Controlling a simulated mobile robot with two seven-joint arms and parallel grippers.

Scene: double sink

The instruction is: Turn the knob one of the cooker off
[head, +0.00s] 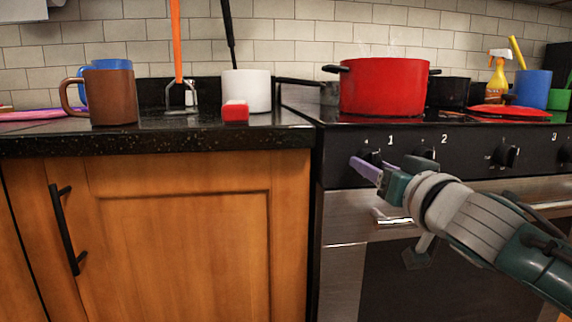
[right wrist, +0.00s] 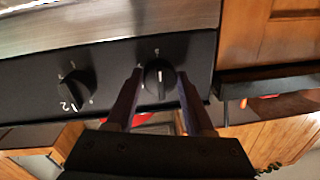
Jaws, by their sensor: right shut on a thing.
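The cooker's black front panel (head: 464,160) carries several black knobs with white numbers. Knob one (right wrist: 157,80) sits between the two fingers of my right gripper (right wrist: 160,74) in the right wrist view, its white mark roughly upright in that picture. In the head view my right gripper (head: 367,169) is at the panel just below the number 1, its purple fingers covering part of the knob. It is shut on knob one. Knob two (right wrist: 76,90) is to the left in the right wrist view. My left gripper is not in view.
A red pot (head: 384,88) with steam above it stands on the cooker top, near a dark pan (head: 447,92) and a red lid (head: 509,111). A brown mug (head: 110,95) and white container (head: 247,91) stand on the counter. The oven handle (head: 350,228) runs below the knobs.

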